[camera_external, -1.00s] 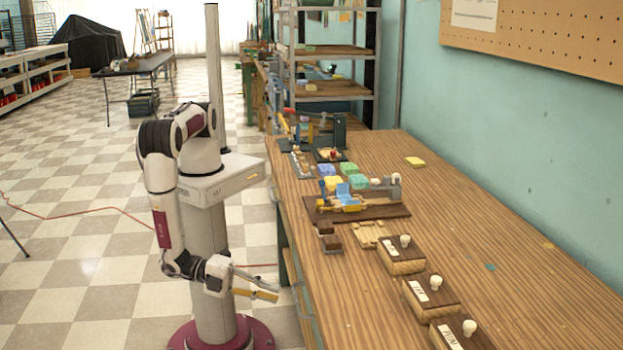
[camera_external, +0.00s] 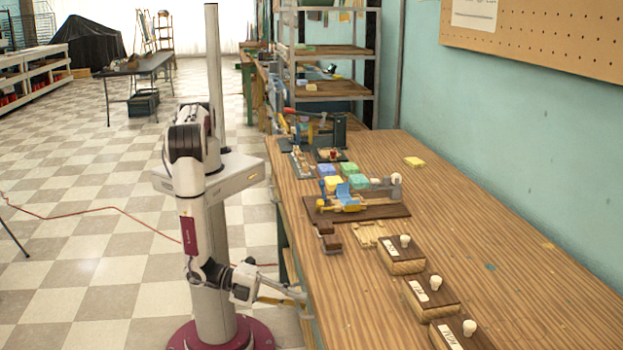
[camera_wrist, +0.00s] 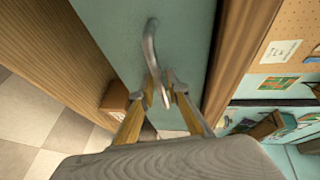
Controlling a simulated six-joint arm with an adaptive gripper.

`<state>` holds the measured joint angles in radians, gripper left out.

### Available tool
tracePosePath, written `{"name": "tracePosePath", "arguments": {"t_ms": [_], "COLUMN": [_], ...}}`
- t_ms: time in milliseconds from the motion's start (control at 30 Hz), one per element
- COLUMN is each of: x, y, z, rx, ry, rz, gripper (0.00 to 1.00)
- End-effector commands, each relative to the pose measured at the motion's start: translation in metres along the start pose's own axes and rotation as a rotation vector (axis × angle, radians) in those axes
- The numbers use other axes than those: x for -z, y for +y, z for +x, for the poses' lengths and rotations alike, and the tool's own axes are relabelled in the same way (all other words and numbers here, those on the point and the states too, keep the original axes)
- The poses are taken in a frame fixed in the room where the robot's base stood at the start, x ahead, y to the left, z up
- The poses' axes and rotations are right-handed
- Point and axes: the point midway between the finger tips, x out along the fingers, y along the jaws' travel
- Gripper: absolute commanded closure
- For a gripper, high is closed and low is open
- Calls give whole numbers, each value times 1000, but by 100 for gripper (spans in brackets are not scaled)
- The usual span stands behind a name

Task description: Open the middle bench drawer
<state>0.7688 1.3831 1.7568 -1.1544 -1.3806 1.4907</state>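The bench's teal drawer front (camera_wrist: 120,35) fills the upper middle of the wrist view, with a curved grey metal handle (camera_wrist: 149,45) on it. My gripper (camera_wrist: 158,84) is at the lower end of this handle, with one finger on each side. The fingers are apart; whether either touches the handle is unclear. In the external view, my gripper (camera_external: 298,297) is low beside the left edge of the wooden bench (camera_external: 520,300). The drawer fronts are mostly hidden there, and I cannot tell which drawer this is.
Wooden boxes with white knobs (camera_external: 402,256) stand on the bench's near end. A dark board with a small fixture (camera_external: 390,210) and coloured blocks (camera_external: 350,170) lie further back. A red cable (camera_external: 100,209) crosses the checkered floor left of my base.

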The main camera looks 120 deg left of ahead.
Motion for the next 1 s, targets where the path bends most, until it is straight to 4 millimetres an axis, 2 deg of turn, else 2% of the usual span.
{"name": "tracePosePath", "arguments": {"t_ms": [367, 433, 467, 767, 1000], "x": [0, 0, 0, 1, 7], "y": [0, 0, 0, 0, 3], "z": [3, 3, 3, 2, -11], "rx": [0, 0, 0, 0, 0], "ry": [1, 1, 1, 1, 3], "rz": [0, 0, 0, 0, 1], "gripper": [85, 98, 100, 100, 100]}}
